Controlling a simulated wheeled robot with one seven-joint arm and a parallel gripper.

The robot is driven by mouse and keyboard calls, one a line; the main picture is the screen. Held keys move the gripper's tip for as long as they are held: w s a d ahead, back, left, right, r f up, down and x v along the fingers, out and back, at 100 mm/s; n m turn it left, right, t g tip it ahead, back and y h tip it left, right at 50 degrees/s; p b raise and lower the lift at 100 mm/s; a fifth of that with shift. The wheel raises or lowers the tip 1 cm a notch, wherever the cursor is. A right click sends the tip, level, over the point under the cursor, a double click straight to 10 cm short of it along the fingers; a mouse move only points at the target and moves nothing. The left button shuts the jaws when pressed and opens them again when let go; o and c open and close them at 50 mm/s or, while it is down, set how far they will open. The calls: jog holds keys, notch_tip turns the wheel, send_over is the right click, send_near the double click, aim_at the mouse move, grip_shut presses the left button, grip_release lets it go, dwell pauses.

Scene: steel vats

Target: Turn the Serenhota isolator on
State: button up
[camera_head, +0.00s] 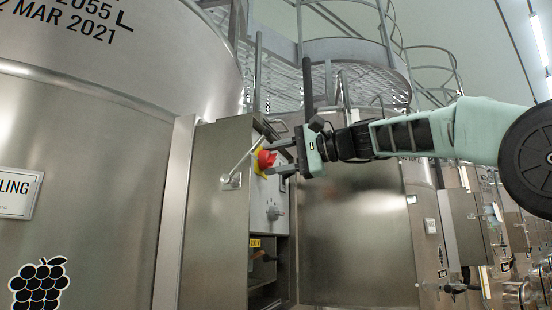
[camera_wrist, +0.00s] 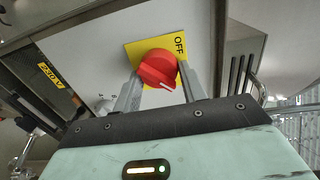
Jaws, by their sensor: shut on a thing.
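The isolator is a red rotary knob (camera_wrist: 158,69) on a yellow plate (camera_wrist: 176,47) marked OFF, set on a grey panel. In the wrist view the knob sits between the two fingers of my gripper (camera_wrist: 160,86), which is shut on it. The knob's white mark points to the lower right, away from the word OFF. In the head view the red knob (camera_head: 266,158) shows on the cabinet front, with my gripper (camera_head: 278,158) reaching it from the right. The far sides of the fingertips are hidden.
The steel cabinet (camera_head: 215,215) has a lever handle (camera_head: 243,160) left of the knob and a grey switch (camera_head: 274,212) below it. A yellow 230 V label (camera_wrist: 49,75) marks an open bay. Large steel vats (camera_head: 90,180) stand to the left and behind.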

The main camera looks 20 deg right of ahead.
jog(key=o, duration=1)
jog(key=shift+c, duration=0.2)
jog(key=shift+d, duration=0.1)
jog(key=b+v, duration=0.4)
jog(key=v, duration=1.3)
jog(key=shift+b, duration=0.35)
jog(key=shift+d+f, duration=0.15)
